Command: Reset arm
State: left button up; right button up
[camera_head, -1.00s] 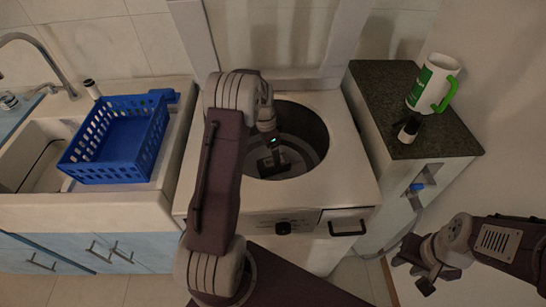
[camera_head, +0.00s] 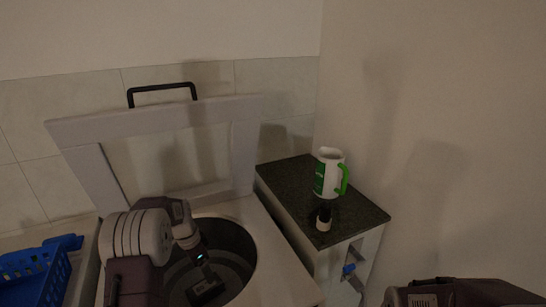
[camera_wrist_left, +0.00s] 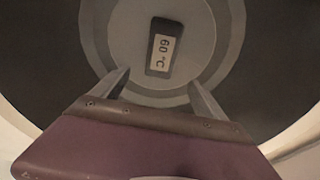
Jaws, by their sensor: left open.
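My left arm reaches down into the round opening of a white top-loading machine (camera_head: 272,250) in the head view. In the left wrist view my left gripper (camera_wrist_left: 160,88) has its two fingers spread apart with nothing between them. Beyond the fingertips, a dark display block reading 60 °C (camera_wrist_left: 163,47) sits on the round grey centre of the drum (camera_wrist_left: 195,17). In the head view the gripper's fingers are hard to make out inside the dark drum. Part of my right arm shows at the bottom right, with its gripper out of frame.
The machine's raised frame-like lid (camera_head: 85,130) stands behind my left arm. A dark countertop (camera_head: 285,178) to the right holds a white and green pitcher (camera_head: 327,172) and a small black and white bottle (camera_head: 323,222). A blue basket (camera_head: 35,280) is at lower left.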

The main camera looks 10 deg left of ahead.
pick_arm(q)
jog(key=s+d+r+m+p, duration=0.1)
jog(key=s+d+r+p, duration=0.45)
jog(key=d+r, duration=0.6)
jog(key=s+n, duration=0.1)
jog(key=s, duration=0.2)
jog(key=s+r+n, duration=0.1)
jog(key=s, duration=0.2)
jog(key=s+d+r+p, duration=0.1)
jog(key=s, duration=0.3)
jog(key=shift+r+n, duration=0.15)
jog(key=shift+n, duration=0.25)
jog(key=s+f+n, duration=0.1)
jog(key=s, duration=0.1)
jog(key=s+f+n, duration=0.1)
jog(key=s+n, duration=0.1)
jog(key=s+f+n, duration=0.1)
jog(key=s, duration=0.1)
jog(key=shift+s+a+f+n+y, duration=0.3)
jog(key=shift+s+a+f, duration=0.05)
jog(key=shift+s, duration=0.05)
jog(key=shift+w+f+n, duration=0.1)
jog(key=shift+n, duration=0.6)
jog(key=shift+w+n, duration=0.35)
jog(key=shift+n, duration=0.15)
pick_arm(e)
notch_tip(320, 180, up, 7)
